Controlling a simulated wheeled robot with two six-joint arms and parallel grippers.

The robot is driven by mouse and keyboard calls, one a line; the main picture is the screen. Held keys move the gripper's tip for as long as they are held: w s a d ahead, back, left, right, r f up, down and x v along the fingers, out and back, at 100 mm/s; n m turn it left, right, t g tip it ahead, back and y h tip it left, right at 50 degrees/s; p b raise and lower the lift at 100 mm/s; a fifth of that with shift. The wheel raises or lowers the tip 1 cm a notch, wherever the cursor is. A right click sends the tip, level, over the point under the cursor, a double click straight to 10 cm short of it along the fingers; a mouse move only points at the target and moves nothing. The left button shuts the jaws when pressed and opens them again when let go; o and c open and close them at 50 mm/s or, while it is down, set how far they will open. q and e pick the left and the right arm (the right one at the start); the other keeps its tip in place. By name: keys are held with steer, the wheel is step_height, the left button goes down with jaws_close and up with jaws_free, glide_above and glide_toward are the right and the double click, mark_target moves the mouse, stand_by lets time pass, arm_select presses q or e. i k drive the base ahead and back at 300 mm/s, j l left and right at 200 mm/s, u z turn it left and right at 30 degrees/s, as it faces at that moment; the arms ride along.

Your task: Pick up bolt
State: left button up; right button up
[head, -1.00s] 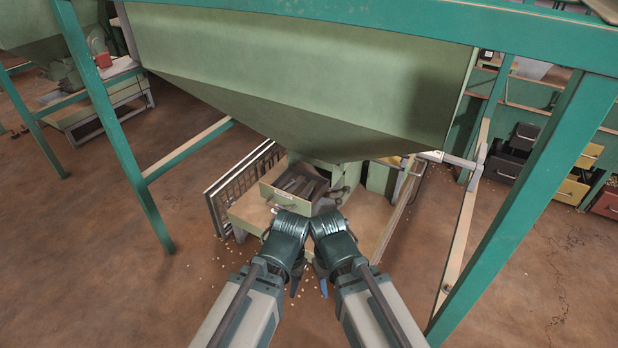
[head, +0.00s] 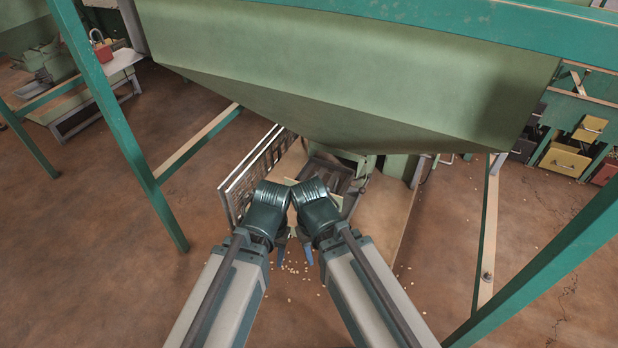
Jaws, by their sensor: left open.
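I cannot make out a bolt anywhere in the head view. My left gripper (head: 281,252) hangs below its wrist, its blue-tipped finger pointing down; it is open with nothing visible in it. My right gripper (head: 308,254) hangs close beside it, mostly behind its own arm, so its jaws cannot be read. Both are in front of the dark metal tray (head: 330,174) under the big green hopper (head: 350,70). My wrists hide part of this tray.
Teal frame posts stand at left (head: 115,130) and right (head: 560,265). A metal grating (head: 250,172) leans left of the tray. Small pale pieces lie on the brown floor (head: 110,270). A yellow bin (head: 564,162) is at right and a red object (head: 103,53) at far left.

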mark_target(333, 191)
steer(key=i+j, duration=0.15)
steer(key=j, duration=0.25)
steer(key=i+j, duration=0.15)
steer(key=j, duration=0.25)
steer(key=i+j, duration=0.15)
steer(key=j, duration=0.25)
steer(key=i+j, duration=0.15)
steer(key=j, duration=0.25)
steer(key=i+j, duration=0.15)
steer(key=j, duration=0.25)
steer(key=j+z, duration=0.15)
steer(key=z, duration=1.9)
steer(key=j, duration=0.1)
